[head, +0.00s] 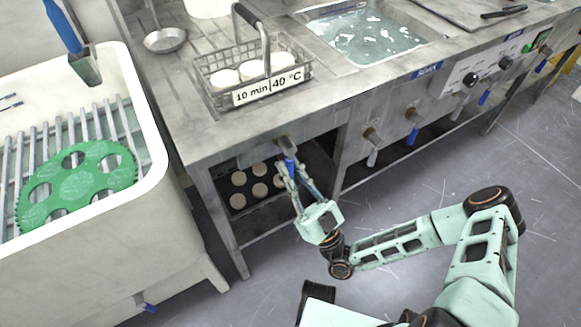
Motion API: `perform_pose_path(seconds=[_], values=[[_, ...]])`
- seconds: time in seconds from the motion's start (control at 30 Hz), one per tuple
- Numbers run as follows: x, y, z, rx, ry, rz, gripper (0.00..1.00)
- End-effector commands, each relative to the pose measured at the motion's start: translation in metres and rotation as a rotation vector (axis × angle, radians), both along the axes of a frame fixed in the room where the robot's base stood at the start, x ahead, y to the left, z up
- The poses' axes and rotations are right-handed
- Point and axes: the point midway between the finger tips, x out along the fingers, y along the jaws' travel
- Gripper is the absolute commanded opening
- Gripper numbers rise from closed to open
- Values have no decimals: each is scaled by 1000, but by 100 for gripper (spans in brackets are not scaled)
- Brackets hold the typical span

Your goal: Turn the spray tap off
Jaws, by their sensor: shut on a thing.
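A tap with a blue lever (291,167) sits on the bench front below the wire basket. Its lever hangs roughly downward. My gripper (292,176) is shut on this blue lever, reaching up from below. The fingers partly hide the lever. No readable label shows which tap is the spray tap. Further right on the bench front are a grey-lever tap (372,156) and a blue-lever tap (412,134), both apart from my gripper.
A wire basket (218,88) of white discs stands on the bench above. A white tub (155,150) with a green carrier plate (85,182) is at left. A dark tray (238,202) of discs lies under the bench. The floor at right (400,205) is clear.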

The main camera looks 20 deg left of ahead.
Motion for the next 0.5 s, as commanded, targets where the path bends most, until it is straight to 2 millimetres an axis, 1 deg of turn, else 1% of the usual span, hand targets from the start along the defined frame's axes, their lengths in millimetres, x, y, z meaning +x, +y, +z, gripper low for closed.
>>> perform_pose_path(seconds=[0.17, 0.2, 0.3, 0.33, 0.5], values=[[-1, 0, -2, -2, 4, 4, 0], [-1, 0, -2, -2, 4, 4, 18], [-1, 0, -1, -1, 3, 4, 29], [-1, 0, -1, -1, 2, 3, 31], [-1, 0, -1, 0, 1, 2, 31]])
